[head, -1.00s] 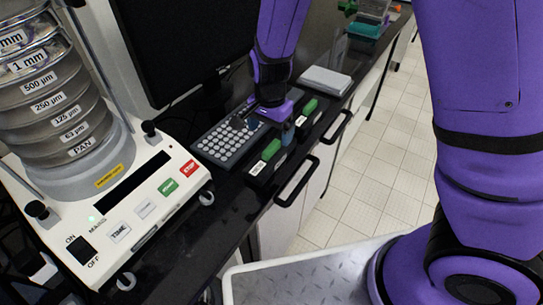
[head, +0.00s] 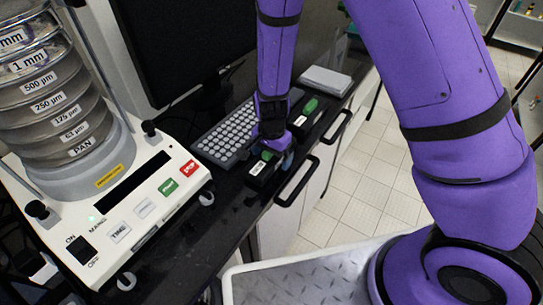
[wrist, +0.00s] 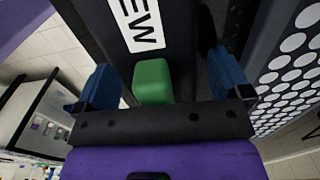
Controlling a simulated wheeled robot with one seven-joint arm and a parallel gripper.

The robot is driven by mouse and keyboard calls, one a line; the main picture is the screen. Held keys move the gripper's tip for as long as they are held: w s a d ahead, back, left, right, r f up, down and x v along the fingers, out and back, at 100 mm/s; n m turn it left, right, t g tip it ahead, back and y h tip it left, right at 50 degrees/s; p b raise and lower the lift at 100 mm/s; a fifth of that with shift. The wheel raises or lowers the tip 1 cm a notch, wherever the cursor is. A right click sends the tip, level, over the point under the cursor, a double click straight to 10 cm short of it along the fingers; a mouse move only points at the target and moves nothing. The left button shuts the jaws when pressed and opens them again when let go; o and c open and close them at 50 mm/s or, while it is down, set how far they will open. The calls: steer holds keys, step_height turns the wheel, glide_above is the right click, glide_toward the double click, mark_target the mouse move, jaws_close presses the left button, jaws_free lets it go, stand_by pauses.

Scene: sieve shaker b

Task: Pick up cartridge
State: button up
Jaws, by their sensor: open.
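A black cartridge (head: 256,171) with a white label and a green block (head: 266,155) lies near the front edge of the dark counter. In the wrist view the cartridge (wrist: 180,40) has a label with the letters "EW" and the green block (wrist: 153,82) at its near end. My gripper (head: 277,157) is over the green end, pointing down. In the wrist view my gripper (wrist: 160,85) is open, with one blue fingertip on each side of the green block. I cannot tell whether either finger touches it.
A second black unit with a green block (head: 311,106) lies farther back. A grey keyboard (head: 226,137) is close to the left of my gripper. The sieve shaker (head: 125,200) stands at left and a monitor (head: 185,45) behind. Black handles (head: 297,181) project from the counter front.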

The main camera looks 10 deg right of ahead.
steer(key=shift+c, duration=0.3)
steer(key=c, duration=1.2)
